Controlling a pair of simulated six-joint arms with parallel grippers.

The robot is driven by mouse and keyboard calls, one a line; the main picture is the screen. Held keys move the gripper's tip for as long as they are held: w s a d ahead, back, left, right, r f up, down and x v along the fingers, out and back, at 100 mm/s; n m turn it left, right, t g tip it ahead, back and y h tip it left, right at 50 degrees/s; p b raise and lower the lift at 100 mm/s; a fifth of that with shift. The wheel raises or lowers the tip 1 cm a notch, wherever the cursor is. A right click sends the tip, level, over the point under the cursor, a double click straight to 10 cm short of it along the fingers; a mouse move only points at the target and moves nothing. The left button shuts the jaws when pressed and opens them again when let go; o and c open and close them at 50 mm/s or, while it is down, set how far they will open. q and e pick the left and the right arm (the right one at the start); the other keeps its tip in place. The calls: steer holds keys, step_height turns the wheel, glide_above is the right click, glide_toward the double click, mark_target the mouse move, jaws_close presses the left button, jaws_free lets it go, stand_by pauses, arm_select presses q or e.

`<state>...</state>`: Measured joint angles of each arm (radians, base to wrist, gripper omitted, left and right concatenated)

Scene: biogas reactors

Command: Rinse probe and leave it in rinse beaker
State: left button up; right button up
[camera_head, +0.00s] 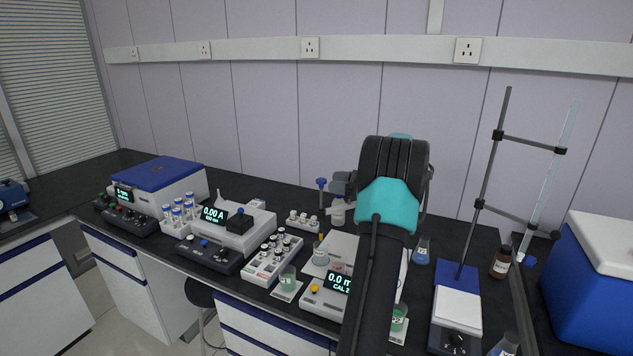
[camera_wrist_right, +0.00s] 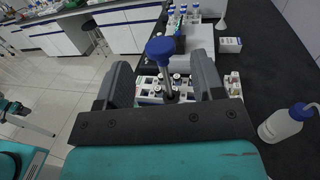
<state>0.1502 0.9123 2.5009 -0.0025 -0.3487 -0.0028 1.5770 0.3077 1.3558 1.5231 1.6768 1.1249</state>
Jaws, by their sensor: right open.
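The probe (camera_wrist_right: 165,65) has a round blue head and a slim grey shaft, and stands upright between the open fingers of my right gripper (camera_wrist_right: 160,82) in the right wrist view. A gap shows on each side of it. In the head view the probe's blue head (camera_head: 321,183) shows just left of my right gripper (camera_head: 344,185), which is mostly behind my arm. The probe's lower end is hidden. My left gripper is out of view.
A white wash bottle (camera_head: 338,213) stands behind the meter and shows in the right wrist view (camera_wrist_right: 287,124). A stirrer (camera_head: 456,318) and a clamp stand (camera_head: 482,185) are at the right.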

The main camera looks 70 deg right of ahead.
mark_target(317, 180)
steer(key=w, duration=0.6)
steer(key=shift+w+a, duration=0.35)
steer(key=shift+c, duration=0.3)
jaws_close()
